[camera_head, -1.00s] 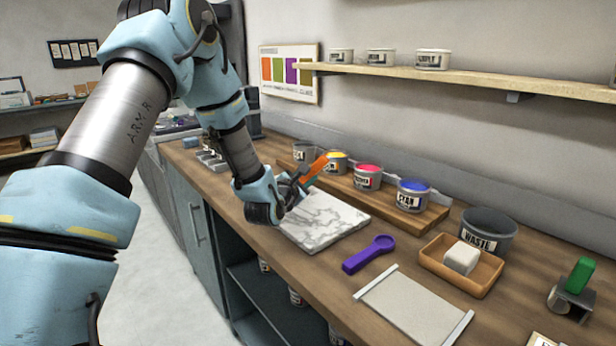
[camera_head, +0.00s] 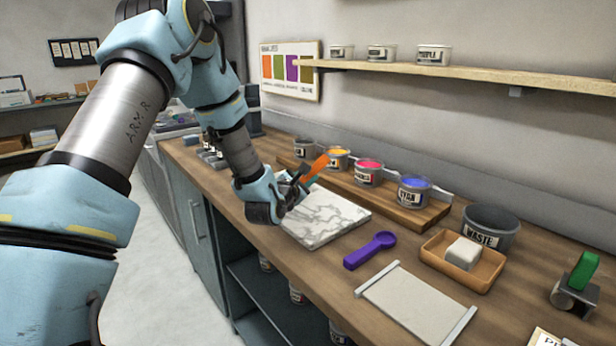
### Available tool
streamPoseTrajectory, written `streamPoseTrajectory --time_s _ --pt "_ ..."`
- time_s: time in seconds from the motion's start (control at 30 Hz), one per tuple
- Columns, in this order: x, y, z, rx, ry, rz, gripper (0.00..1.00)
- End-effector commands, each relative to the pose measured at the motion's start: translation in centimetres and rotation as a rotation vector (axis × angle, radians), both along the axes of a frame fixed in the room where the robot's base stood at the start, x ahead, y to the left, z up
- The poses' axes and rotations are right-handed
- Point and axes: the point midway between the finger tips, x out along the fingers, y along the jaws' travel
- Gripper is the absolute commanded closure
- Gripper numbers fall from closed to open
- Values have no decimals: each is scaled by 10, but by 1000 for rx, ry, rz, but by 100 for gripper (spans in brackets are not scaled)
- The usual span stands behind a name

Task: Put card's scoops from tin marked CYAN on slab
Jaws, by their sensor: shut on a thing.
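The tin marked CYAN (camera_head: 413,196) holds blue paint and stands at the right end of a wooden board. The slab (camera_head: 325,219) is white marble with grey veins, flat on the counter in front of the board, with no paint seen on it. My gripper (camera_head: 293,190) is over the slab's far left part, shut on an orange tool (camera_head: 317,166). The tool points up and right, its tip in front of the yellow tin (camera_head: 338,157); its lower end is hidden by the gripper. A card (camera_head: 546,338) is cut off at the bottom right; its scoops cannot be read.
A red-pink tin (camera_head: 368,174) and a grey tin (camera_head: 304,148) share the board. A purple scoop (camera_head: 370,250) lies right of the slab. A WASTE tub (camera_head: 489,229), a tray (camera_head: 433,262) with a white block, a pale mat (camera_head: 420,304) and a green-handled thing (camera_head: 583,271) are farther right.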

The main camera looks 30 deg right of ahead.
Motion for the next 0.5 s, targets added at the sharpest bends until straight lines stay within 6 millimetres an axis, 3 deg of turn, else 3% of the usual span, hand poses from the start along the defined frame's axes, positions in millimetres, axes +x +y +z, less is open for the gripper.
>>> streamPoseTrajectory --time_s 0.5 --pt "0 0 -10 0 0 1 100"
